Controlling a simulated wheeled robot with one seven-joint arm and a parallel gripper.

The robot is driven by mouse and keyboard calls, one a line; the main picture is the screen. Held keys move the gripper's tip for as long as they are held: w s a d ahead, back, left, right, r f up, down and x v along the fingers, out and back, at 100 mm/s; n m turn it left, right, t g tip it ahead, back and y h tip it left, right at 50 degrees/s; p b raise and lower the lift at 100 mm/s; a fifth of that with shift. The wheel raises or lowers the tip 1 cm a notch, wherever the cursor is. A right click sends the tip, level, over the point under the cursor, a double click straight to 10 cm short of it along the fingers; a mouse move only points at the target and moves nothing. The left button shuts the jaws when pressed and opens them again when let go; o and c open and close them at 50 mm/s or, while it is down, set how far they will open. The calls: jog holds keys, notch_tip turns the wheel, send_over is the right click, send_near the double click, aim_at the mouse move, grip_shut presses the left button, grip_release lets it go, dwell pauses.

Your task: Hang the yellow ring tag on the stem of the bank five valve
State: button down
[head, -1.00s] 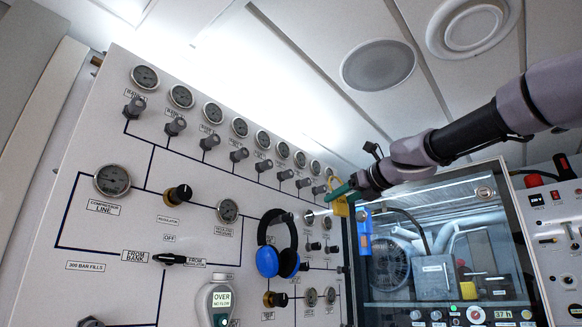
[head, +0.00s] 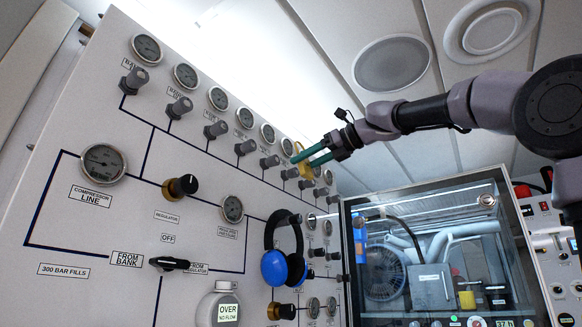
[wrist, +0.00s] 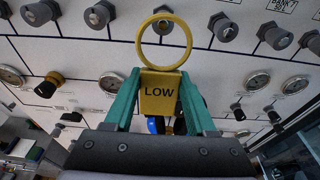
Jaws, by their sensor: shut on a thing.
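My gripper (head: 308,158) has green fingers shut on the yellow ring tag (head: 301,152) in front of the panel's upper valve row. In the wrist view my gripper (wrist: 160,82) grips the tag's plate, marked LOW (wrist: 159,92), between both fingertips. The tag's ring (wrist: 186,42) stands up beyond the fingers, face towards the camera, with panel behind it. The bank five valve appears to be the fifth grey knob from the left (head: 269,162), left of the tag in the head view; its label is too small to read. I see no contact between ring and stem.
The panel (head: 75,225) carries a row of gauges above the valves. Neighbouring knobs (wrist: 222,27) lie close to the ring. Blue headphones (head: 274,268) hang lower on the panel. A glass-fronted cabinet (head: 430,195) stands to the right.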

send_near(263, 181)
jog(key=shift+r+x, duration=0.2)
jog(key=shift+x, duration=2.5)
jog(key=shift+w+a+f, duration=0.25)
jog(key=shift+w+a, duration=0.1)
jog(key=shift+a, duration=0.1)
jog(key=shift+c, duration=0.7)
grip_release()
jog(key=v, duration=1)
jog(key=shift+s+d, duration=0.2)
jog(key=shift+d, duration=0.1)
jog(key=shift+r, duration=0.1)
